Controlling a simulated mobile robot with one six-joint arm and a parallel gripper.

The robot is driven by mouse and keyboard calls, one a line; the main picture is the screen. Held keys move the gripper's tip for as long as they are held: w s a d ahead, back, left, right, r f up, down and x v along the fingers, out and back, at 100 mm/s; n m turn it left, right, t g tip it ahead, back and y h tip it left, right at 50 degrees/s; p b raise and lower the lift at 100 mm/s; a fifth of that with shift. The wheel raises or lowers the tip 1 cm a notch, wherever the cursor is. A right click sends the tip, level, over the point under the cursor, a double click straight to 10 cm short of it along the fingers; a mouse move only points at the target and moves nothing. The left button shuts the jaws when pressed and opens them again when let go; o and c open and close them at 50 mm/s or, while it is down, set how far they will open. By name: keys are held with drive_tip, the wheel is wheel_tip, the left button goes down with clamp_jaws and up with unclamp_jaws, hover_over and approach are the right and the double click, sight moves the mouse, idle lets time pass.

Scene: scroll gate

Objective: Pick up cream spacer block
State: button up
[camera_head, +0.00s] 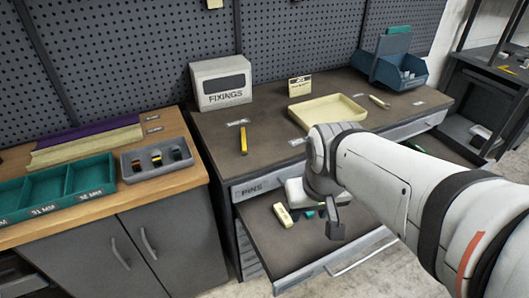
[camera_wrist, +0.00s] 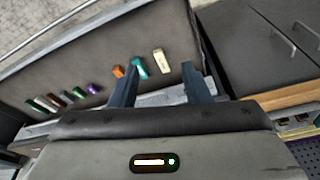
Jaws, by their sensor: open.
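The cream spacer block (camera_head: 283,215) lies in the open drawer (camera_head: 290,245), near its left side. In the wrist view the cream block (camera_wrist: 161,61) shows whole, with small dark marking on top, just past the fingertips and between them in the picture. My gripper (camera_head: 322,216) is over the drawer, to the right of the block. In the wrist view its two fingers (camera_wrist: 160,72) are apart with nothing held. A teal block (camera_wrist: 139,68) lies close beside the cream one, partly behind the left finger, with an orange block (camera_wrist: 118,72) beyond it.
Several other coloured blocks (camera_wrist: 65,96) lie farther along the drawer. The drawer front and handle (camera_head: 350,262) stick out from the bench. The benchtop holds a fixings box (camera_head: 221,82), a cream tray (camera_head: 327,110) and a blue bin (camera_head: 398,70).

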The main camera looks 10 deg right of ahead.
sight(283, 213)
drive_tip(key=shift+o, duration=0.8)
drive_tip(key=w+f+n+b, duration=0.1)
drive_tip(key=w+f+b, duration=0.4)
drive_tip(key=w+f, duration=0.1)
drive_tip(key=w+d+f+n+b, duration=0.1)
drive_tip(key=w+f+b, duration=0.4)
drive_tip(key=f, duration=0.3)
drive_tip(key=w+f+n+y+b, duration=0.1)
drive_tip(key=w+f+b, duration=0.4)
drive_tip(key=w+f, duration=0.2)
drive_tip(key=shift+w+d+f+t, duration=0.2)
drive_tip(key=shift+f+t, duration=0.1)
drive_tip(key=shift+f, duration=0.15)
drive_tip(key=shift+w+b+x, duration=0.2)
drive_tip(key=shift+b+x, duration=0.15)
drive_tip(key=shift+x, duration=1.5)
drive_tip(key=shift+w+b+x, duration=0.25)
drive_tip(key=shift+b+x, duration=0.1)
drive_tip(key=shift+x, duration=1.5)
drive_tip(key=shift+a+f+b, duration=0.1)
drive_tip(key=shift+a+b, duration=0.05)
drive_tip(key=shift+b, duration=0.2)
drive_tip(key=shift+c, duration=0.4)
clamp_jaws()
